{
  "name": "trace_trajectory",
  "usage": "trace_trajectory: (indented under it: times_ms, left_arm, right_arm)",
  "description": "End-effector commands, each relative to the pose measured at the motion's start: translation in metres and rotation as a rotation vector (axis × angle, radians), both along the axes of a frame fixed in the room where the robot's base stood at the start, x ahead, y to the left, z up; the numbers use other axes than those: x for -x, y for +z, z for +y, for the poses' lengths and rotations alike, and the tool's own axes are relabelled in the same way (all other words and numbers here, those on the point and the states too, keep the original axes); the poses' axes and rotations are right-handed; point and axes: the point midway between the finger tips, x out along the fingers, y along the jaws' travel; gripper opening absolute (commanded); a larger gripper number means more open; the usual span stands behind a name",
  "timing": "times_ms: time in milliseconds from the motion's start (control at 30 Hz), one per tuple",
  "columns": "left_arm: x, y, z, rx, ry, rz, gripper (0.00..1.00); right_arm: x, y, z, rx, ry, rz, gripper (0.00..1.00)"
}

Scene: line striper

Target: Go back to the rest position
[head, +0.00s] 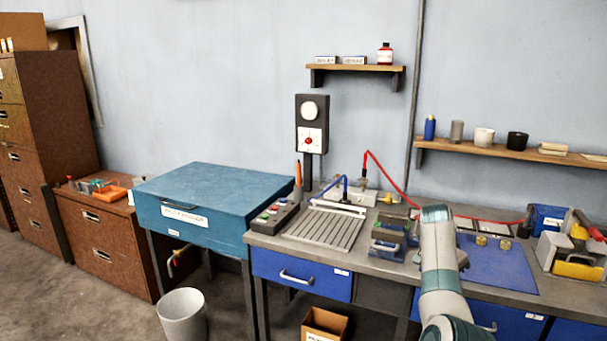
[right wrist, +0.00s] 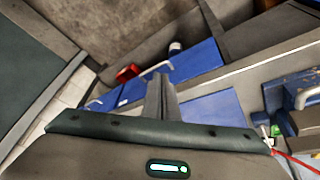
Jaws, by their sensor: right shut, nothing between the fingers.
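My right arm reaches in from the bottom of the head view, in front of the bench and beside the blue mat (head: 497,263). Its fingers cannot be made out there. In the right wrist view my right gripper (right wrist: 161,98) has its fingers together with nothing between them. Blue drawer fronts (right wrist: 190,62) and part of the blue mat (right wrist: 213,103) lie beyond the fingers. My left gripper is in neither view.
A grey bench (head: 375,262) carries a ribbed plate (head: 325,228), a blue clamp-like device (head: 388,238), a red cable (head: 392,178) and a tool caddy (head: 575,255). A blue lidded tank (head: 215,190) stands left. A grey bin (head: 181,315) and open carton (head: 325,325) are on the floor.

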Motion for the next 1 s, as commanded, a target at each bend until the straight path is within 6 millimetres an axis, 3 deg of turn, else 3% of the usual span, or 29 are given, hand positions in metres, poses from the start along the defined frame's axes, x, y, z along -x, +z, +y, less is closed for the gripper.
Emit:
trace_trajectory:
  times_ms: [167,467,600,767,1000]
  left_arm:
    - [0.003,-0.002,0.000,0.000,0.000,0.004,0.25]
    - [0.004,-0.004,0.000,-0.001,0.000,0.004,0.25]
    - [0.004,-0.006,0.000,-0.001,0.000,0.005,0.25]
    - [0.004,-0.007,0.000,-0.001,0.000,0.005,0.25]
    - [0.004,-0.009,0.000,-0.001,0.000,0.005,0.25]
  right_arm:
    - [0.010,-0.072,0.002,0.029,0.111,0.037,0.00]
    - [0.058,-0.234,0.016,0.065,0.386,0.107,0.00]
    - [0.094,-0.306,0.026,0.067,0.509,0.138,0.00]
    - [0.144,-0.381,0.039,0.059,0.641,0.169,0.00]
    - [0.235,-0.481,0.060,0.032,0.825,0.208,0.00]
